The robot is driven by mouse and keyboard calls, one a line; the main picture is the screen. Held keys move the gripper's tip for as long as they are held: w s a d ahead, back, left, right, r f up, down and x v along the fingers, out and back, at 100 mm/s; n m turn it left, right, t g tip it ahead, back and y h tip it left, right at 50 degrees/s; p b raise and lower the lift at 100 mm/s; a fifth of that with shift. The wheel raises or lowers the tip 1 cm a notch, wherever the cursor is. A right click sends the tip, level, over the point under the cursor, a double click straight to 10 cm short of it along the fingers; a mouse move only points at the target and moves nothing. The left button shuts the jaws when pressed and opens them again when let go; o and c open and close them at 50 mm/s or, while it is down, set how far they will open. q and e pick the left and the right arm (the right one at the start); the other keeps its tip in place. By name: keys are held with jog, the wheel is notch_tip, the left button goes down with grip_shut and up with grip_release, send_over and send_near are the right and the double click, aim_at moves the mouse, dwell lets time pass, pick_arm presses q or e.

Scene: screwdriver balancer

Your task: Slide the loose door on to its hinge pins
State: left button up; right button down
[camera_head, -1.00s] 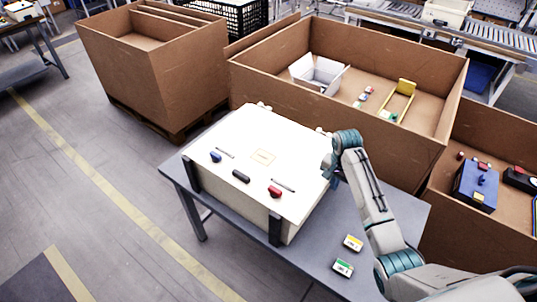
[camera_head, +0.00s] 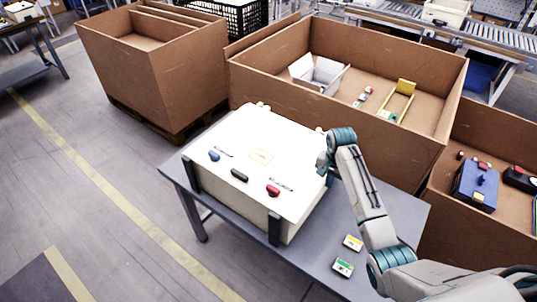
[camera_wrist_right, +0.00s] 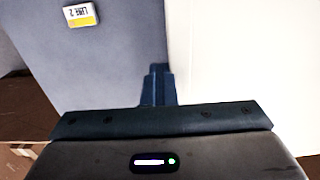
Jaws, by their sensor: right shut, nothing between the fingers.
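A large white panel, which looks like the door (camera_head: 250,130), lies flat on top of a pale box-like cabinet (camera_head: 232,212) on the table. It carries blue, black and red handles, two thin bars and a small label. Small pale knobs at its far corners may be hinge parts; I cannot tell whether pins are engaged. My right gripper (camera_head: 325,176) is shut and empty at the panel's right edge. In the right wrist view its fingertips (camera_wrist_right: 158,85) lie at the white edge (camera_wrist_right: 235,60); contact is unclear. My left gripper is out of view.
The grey table (camera_head: 312,235) has yellow-labelled (camera_head: 353,243) and green-labelled (camera_head: 343,267) blocks at its right front. Dark brackets (camera_head: 275,229) stand at the cabinet's front. A large cardboard bin (camera_head: 345,140) stands behind, and another holds a blue box (camera_head: 475,186) at right.

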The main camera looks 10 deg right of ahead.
jog(key=shift+w+a, duration=0.5)
jog(key=shift+w, duration=0.1)
jog(key=shift+a, duration=0.1)
notch_tip(320, 180, up, 7)
jog(key=shift+s+d, duration=0.4)
dwell(0.5)
dwell(0.4)
